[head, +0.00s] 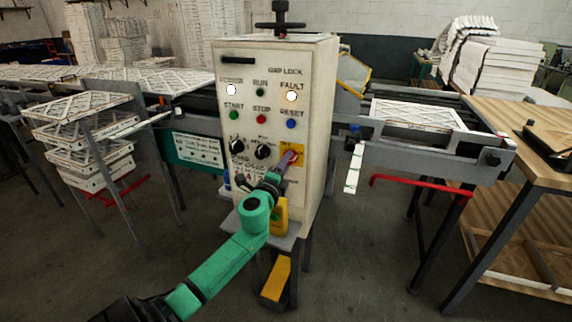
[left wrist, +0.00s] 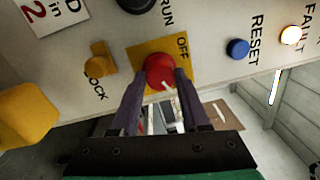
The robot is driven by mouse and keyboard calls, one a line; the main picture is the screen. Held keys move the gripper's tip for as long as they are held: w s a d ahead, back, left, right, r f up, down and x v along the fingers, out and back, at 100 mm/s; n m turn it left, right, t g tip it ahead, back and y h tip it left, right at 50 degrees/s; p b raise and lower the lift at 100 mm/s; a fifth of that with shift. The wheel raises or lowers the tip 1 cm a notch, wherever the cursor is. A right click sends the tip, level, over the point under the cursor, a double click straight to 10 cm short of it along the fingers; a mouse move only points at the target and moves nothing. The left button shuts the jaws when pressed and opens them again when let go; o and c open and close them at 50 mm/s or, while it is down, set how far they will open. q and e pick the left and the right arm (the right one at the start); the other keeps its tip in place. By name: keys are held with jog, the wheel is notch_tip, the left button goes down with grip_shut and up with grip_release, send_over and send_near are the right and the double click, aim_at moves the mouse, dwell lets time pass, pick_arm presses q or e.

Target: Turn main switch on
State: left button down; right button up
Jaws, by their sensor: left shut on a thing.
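The main switch is a red knob (left wrist: 160,72) on a yellow plate (head: 292,152) at the lower right of the control box's front. The word OFF shows on the plate in the left wrist view. My left gripper (head: 284,164) reaches the plate from below. In the left wrist view its two dark fingers (left wrist: 160,88) are closed on the sides of the red knob. My right gripper is in neither view.
The control box (head: 255,120) carries a lit white lamp (head: 231,90), a lit FAULT lamp (head: 291,96), START, STOP and RESET buttons, and black knobs (head: 263,152). A yellow object (head: 280,215) is below the switch. A conveyor with filters (head: 415,116) extends right; a wooden table (head: 530,125) stands far right.

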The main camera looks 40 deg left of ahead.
pick_arm(q)
jog(key=shift+c, duration=1.9)
grip_release()
jog(key=b+v, duration=0.2)
jog(key=v, duration=1.2)
jog(key=shift+s, duration=0.25)
jog(key=shift+d+f, duration=0.1)
jog(key=shift+d, duration=0.05)
